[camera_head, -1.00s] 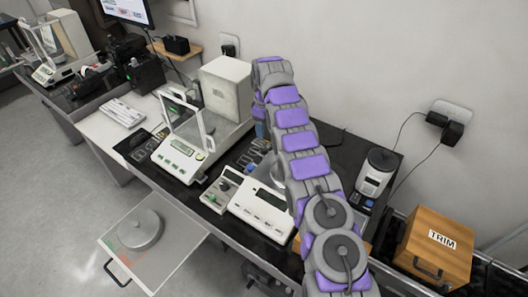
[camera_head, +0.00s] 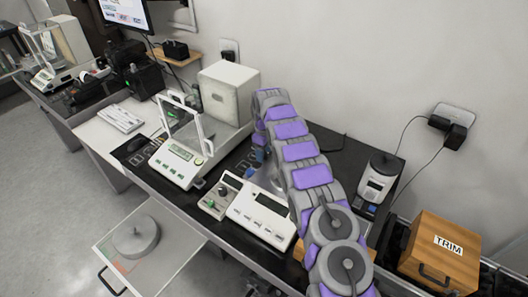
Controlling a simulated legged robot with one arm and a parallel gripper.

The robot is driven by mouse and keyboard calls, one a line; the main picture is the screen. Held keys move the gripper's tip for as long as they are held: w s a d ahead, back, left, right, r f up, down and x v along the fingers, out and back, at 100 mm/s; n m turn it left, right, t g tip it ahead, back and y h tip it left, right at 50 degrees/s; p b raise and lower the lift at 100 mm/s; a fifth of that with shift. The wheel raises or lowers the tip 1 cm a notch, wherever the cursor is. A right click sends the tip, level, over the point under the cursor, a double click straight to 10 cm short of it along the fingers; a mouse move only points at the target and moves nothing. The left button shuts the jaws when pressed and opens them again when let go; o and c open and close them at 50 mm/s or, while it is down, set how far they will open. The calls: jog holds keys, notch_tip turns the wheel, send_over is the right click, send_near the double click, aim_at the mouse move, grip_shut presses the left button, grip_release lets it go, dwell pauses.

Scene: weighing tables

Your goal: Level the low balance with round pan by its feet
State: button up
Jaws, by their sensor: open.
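The low balance (camera_head: 262,217) stands on the dark bench at the centre, a white body with a dark display and a row of front buttons. My arm crosses in front of its right and back parts. Its round pan is mostly hidden behind the arm, and its feet and level bubble cannot be made out. My arm rises from the lower right, bends over at the top and comes down behind the balance. My gripper is hidden at the arm's far end, so its jaws do not show.
A small control box (camera_head: 219,196) with knobs touches the low balance's left side. A glass-shielded balance (camera_head: 178,162) stands further left. On the right are a small device with a round top (camera_head: 378,180) and a wooden TRIM box (camera_head: 440,252). A pulled-out shelf (camera_head: 178,250) holds a grey disc (camera_head: 136,236).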

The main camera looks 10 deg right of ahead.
jog(key=shift+c, duration=0.2)
jog(key=c, duration=1)
jog(key=shift+r+p, duration=0.15)
jog(key=shift+p, duration=0.2)
jog(key=shift+r+m+p, duration=0.1)
jog(key=shift+m+p, duration=0.2)
jog(key=shift+p, duration=0.05)
jog(key=shift+p, duration=0.3)
jog(key=shift+w, duration=0.1)
jog(key=o, duration=1)
jog(key=shift+f, duration=0.2)
jog(key=shift+o, duration=0.2)
